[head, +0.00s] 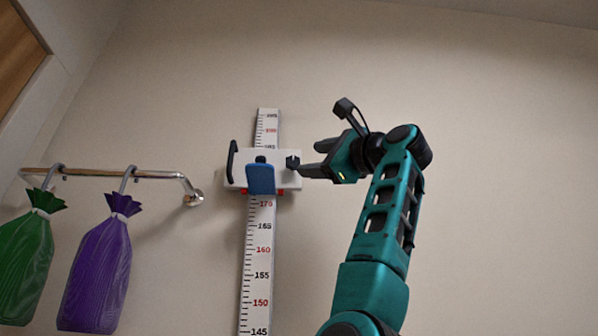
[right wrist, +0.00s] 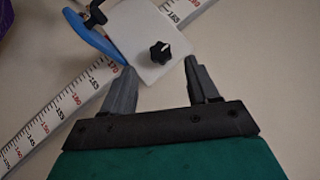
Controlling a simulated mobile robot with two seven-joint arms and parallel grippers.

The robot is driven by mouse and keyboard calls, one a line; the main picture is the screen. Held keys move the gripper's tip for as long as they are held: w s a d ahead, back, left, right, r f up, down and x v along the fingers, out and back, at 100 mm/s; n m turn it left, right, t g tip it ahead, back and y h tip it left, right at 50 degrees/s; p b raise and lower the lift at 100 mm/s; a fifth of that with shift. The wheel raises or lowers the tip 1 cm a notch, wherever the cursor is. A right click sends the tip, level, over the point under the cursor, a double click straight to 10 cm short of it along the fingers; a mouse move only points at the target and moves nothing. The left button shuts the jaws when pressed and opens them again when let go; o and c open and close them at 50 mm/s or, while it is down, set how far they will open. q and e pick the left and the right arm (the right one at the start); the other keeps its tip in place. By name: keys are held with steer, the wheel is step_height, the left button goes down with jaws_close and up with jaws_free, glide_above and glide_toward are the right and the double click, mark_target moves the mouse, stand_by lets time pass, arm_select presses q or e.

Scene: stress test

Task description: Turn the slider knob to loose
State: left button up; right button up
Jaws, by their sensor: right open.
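The slider (head: 237,181) is a white block on a wall-mounted height scale (head: 258,270), near the 170 to 180 marks. It has a blue paddle (head: 261,178) in front and a black handle (head: 233,160) at its left. The black star-shaped slider knob (head: 292,162) is on its right side. In the right wrist view, the knob (right wrist: 160,52) shows on the white block (right wrist: 140,30), just beyond and between the fingertips. My right gripper (head: 314,159) is open and empty, right of the knob, fingers pointing at it. My left gripper is out of view.
A metal wall rail (head: 90,173) at the left carries a green bag (head: 24,262) and a purple bag (head: 97,270) on hooks. A wooden panel (head: 18,50) shows at the upper left. The wall right of my right arm is bare.

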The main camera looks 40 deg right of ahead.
mark_target(294, 161)
steer(key=p+x, duration=0.1)
steer(key=x, duration=0.3)
steer(key=shift+w+r+p, duration=0.25)
steer(key=shift+p, duration=0.1)
steer(key=shift+w+r, duration=0.1)
steer(key=shift+w, duration=0.5)
steer(key=shift+c, duration=0.2)
steer(key=c, duration=1)
steer(key=shift+s+d+r+n+g+y, duration=0.1)
steer(key=shift+r+n+g+y, duration=0.15)
steer(key=shift+n+g, duration=0.5)
steer(key=shift+s+d+r+n+g+y, duration=0.1)
steer(key=shift+r+n+g+y, duration=0.25)
steer(key=shift+n, duration=0.7)
steer(key=shift+f, duration=0.15)
steer(key=shift+g, duration=0.3)
steer(key=o, duration=1)
steer(key=shift+w+a+f, duration=0.1)
steer(key=shift+w+f, duration=0.05)
steer(key=shift+o, duration=0.2)
